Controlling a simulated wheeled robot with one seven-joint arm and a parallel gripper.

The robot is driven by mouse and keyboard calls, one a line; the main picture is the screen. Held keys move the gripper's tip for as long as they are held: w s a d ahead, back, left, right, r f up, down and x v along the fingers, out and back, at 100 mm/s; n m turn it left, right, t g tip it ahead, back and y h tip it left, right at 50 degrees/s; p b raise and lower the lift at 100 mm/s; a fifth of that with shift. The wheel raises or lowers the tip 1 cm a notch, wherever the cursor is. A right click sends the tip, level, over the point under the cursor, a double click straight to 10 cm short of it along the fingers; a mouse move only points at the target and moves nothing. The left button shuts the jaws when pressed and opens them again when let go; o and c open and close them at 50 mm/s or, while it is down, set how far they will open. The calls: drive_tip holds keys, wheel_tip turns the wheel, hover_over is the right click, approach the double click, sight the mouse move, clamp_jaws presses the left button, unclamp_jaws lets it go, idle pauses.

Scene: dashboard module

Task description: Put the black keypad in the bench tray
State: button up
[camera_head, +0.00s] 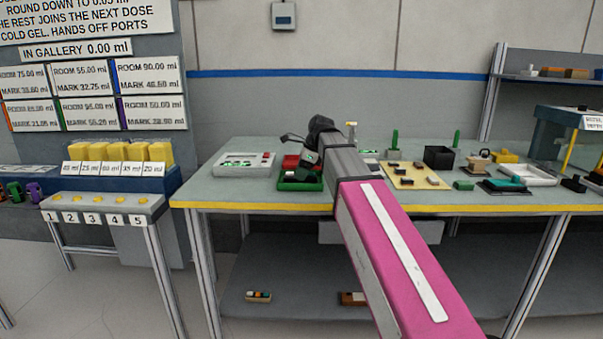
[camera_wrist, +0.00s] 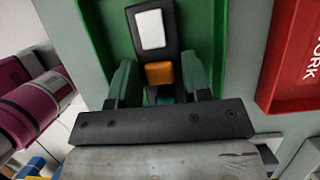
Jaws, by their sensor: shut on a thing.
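My gripper (camera_wrist: 158,82) is shut on a black device with a white panel and an orange key, which looks like the black keypad (camera_wrist: 145,22). The keypad lies between the two fingers and over a green tray (camera_wrist: 213,30). I cannot tell whether it touches the tray floor. No label reading "bench tray" is legible.
A red tray (camera_wrist: 284,60) with white lettering, partly reading "WORK", is beside the green one. On the bench (camera_head: 240,197), a white panel (camera_head: 245,164) stands left and a yellow board (camera_head: 408,178) right. A black box (camera_head: 438,157) and a white tray (camera_head: 530,174) stand farther right.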

drive_tip(key=o, duration=1.1)
drive_tip(key=shift+f, duration=0.1)
drive_tip(key=shift+c, duration=0.2)
drive_tip(key=v, duration=1.2)
